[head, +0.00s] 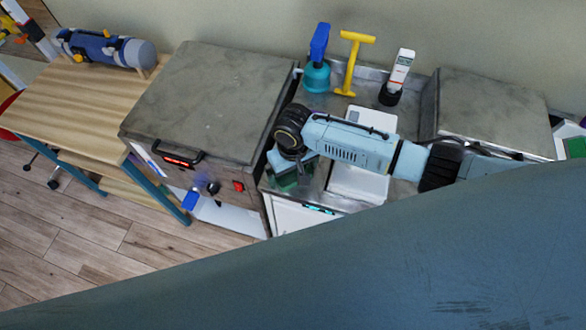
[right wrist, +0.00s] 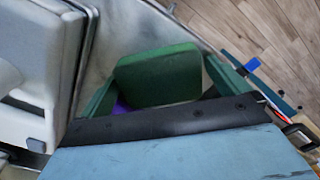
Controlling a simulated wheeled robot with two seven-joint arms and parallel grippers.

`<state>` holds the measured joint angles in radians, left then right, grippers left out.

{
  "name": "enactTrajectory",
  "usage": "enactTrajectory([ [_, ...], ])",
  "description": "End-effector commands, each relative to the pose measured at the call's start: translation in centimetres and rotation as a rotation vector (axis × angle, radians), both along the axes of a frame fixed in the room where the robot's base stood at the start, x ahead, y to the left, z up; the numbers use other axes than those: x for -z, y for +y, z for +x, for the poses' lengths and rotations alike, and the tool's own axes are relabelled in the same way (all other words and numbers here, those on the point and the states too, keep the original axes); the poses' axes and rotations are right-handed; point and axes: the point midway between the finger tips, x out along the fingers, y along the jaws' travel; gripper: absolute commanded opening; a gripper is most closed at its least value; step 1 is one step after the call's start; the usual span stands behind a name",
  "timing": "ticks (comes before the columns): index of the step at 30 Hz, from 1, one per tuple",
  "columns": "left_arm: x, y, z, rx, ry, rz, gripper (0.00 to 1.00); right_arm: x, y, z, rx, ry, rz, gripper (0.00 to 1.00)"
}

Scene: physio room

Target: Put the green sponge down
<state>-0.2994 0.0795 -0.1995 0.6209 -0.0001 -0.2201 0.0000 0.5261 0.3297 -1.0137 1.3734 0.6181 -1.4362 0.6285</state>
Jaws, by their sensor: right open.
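The green sponge (right wrist: 157,75) is a dark green block with rounded corners. In the right wrist view it sits between the two green fingers of my right gripper (right wrist: 162,80), over the grey metal counter. The fingers are open, with a narrow gap at the sponge's sides. In the head view my right gripper (head: 291,178) points down at the counter's front left part, beside the box with the grey lid. There the wrist hides most of the sponge, and I cannot tell green finger from sponge. My left gripper is not in view.
A teal bottle (head: 317,76), a yellow T-handle tool (head: 351,65) and a white bottle (head: 398,75) stand at the back.

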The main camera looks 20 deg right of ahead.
Motion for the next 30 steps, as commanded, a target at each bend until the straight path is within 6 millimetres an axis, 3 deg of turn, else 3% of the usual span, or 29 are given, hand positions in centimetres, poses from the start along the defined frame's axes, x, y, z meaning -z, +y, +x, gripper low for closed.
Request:
enactTrajectory([
  [5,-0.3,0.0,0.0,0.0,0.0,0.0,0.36,-1.5,0.0,0.1,0.0,-0.003,0.002,1.0],
  [19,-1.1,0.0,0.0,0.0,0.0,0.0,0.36,-10.8,0.0,0.1,0.0,-0.002,0.001,1.0],
  [24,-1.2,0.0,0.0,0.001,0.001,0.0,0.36,-12.1,0.0,0.0,0.0,-0.001,0.001,1.0],
  [30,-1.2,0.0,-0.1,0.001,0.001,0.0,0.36,-12.3,0.0,0.0,0.0,0.001,0.0,1.0],
])
